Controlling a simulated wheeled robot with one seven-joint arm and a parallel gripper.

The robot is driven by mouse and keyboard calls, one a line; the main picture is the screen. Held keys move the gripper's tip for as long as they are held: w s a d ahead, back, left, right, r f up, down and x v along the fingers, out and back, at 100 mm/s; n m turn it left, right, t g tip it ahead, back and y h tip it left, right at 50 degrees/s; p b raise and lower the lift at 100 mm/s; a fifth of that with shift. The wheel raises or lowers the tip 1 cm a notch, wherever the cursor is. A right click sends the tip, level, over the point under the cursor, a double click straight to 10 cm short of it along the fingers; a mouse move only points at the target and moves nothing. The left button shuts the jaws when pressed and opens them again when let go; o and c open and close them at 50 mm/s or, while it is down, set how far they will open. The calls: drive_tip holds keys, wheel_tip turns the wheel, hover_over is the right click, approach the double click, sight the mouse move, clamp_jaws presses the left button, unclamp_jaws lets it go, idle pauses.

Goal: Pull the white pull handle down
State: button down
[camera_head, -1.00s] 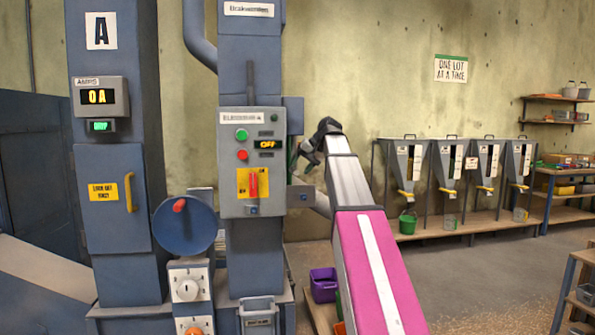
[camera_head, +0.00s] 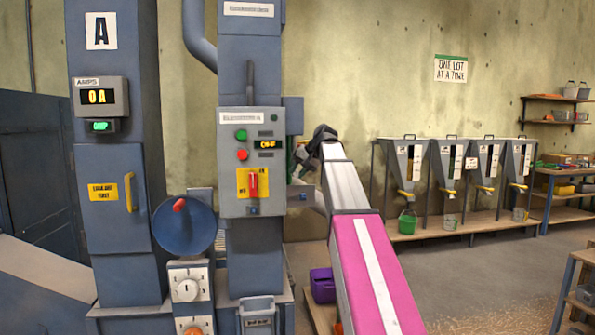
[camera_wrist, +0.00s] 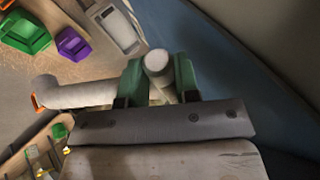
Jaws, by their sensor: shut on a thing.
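The white pull handle (camera_wrist: 157,61) shows in the wrist view as a pale round-ended bar between the two green fingers. My gripper (camera_wrist: 158,78) is shut on it, one finger on each side. In the head view my gripper (camera_head: 301,158) is beside the right side of the grey control box, largely hidden by my dark wrist. The handle cannot be made out clearly there.
The grey control box (camera_head: 232,190) with buttons and a red switch is just left of my gripper. A white pipe (camera_wrist: 75,94) with an orange end lies left of it in the wrist view. Purple (camera_wrist: 73,44) and green (camera_wrist: 25,32) bins are below. Several hoppers (camera_head: 405,165) stand right.

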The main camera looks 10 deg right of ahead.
wheel_tip(320, 180, down, 3)
drive_tip(key=c, duration=0.8)
unclamp_jaws()
drive_tip(key=shift+c, duration=0.2)
drive_tip(key=shift+r, duration=0.1)
drive_tip(key=v, duration=1.1)
